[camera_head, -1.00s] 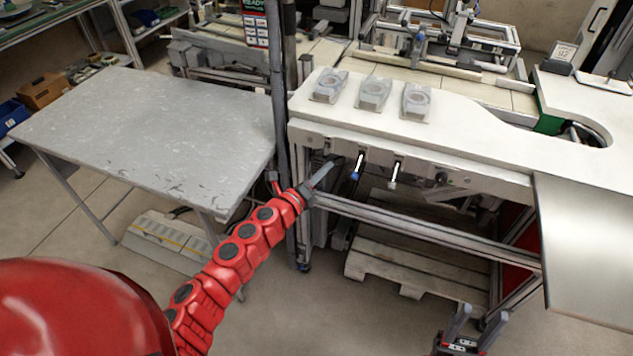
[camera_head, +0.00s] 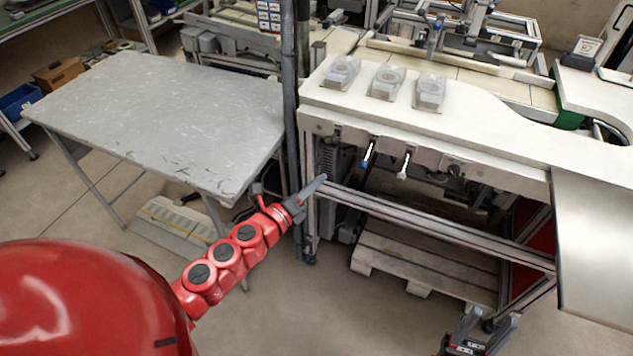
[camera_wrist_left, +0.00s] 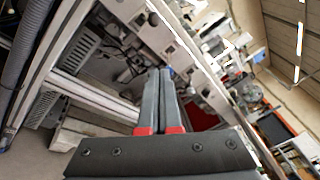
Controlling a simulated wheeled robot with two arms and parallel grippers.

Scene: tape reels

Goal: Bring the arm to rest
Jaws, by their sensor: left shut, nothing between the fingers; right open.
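My left gripper (camera_head: 317,186) is shut and empty. It is at the end of my red left arm, in front of the white workbench's lower frame in the head view. In the left wrist view the closed fingers (camera_wrist_left: 160,97) lie side by side with nothing between them. My right gripper (camera_head: 484,334) is at the bottom edge of the head view, right of centre, with its fingers apart. Nothing shows between them. Most of my right arm is outside the view.
A grey table (camera_head: 150,120) with a bare top stands at the left. A dark vertical post (camera_head: 291,90) rises between them. A pallet (camera_head: 420,262) lies under the bench.

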